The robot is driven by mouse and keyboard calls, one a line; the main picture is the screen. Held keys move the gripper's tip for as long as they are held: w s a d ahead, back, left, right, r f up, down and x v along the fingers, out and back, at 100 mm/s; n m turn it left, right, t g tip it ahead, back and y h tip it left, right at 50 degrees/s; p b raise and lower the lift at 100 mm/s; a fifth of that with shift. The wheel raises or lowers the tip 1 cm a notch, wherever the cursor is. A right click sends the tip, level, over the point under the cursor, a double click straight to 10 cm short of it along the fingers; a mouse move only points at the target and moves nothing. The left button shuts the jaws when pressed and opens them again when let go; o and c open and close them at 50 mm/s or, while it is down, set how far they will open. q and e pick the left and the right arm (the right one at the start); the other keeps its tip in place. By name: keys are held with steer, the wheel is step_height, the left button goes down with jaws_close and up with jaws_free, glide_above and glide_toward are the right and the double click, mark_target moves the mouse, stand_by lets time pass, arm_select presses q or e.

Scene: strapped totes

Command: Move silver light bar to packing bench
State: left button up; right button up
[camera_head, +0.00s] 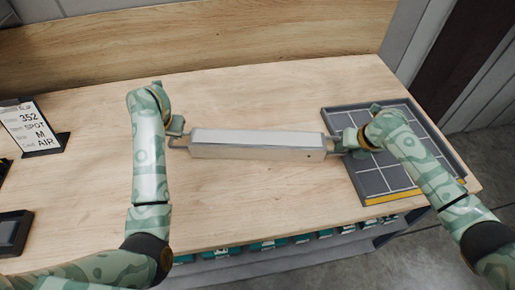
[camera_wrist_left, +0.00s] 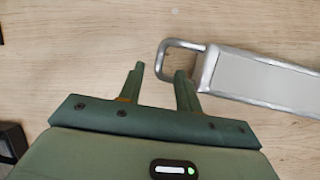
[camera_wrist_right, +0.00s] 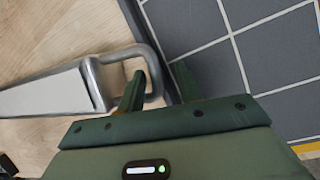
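The silver light bar (camera_head: 258,144) lies lengthwise across the wooden bench top (camera_head: 240,215), with a loop handle at each end. My left gripper (camera_head: 178,138) is at its left handle (camera_wrist_left: 162,60). In the left wrist view its fingers are apart, one outside the loop and one over it. My right gripper (camera_head: 340,143) is at the right handle (camera_wrist_right: 157,75). In the right wrist view its fingers are apart on either side of the handle's end bar, one over the loop opening. Contact with either handle cannot be told.
A dark gridded mat or tray (camera_head: 374,183) with a yellow edge strip lies at the right, under my right gripper. A sign on a black stand (camera_head: 32,127) and a dark device (camera_head: 14,232) are at the left. The bench middle is clear in front of and behind the bar.

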arm_select(q)
steer(key=shift+s+d+r, duration=0.2)
arm_select(e)
steer(key=v, duration=0.6)
steer(key=shift+s+a+r, duration=0.1)
steer(key=shift+s+r, duration=0.15)
arm_select(q)
steer(key=shift+w, duration=0.15)
arm_select(e)
steer(key=shift+r, duration=0.4)
steer(key=shift+s, duration=0.1)
arm_select(q)
steer(key=shift+f, duration=0.1)
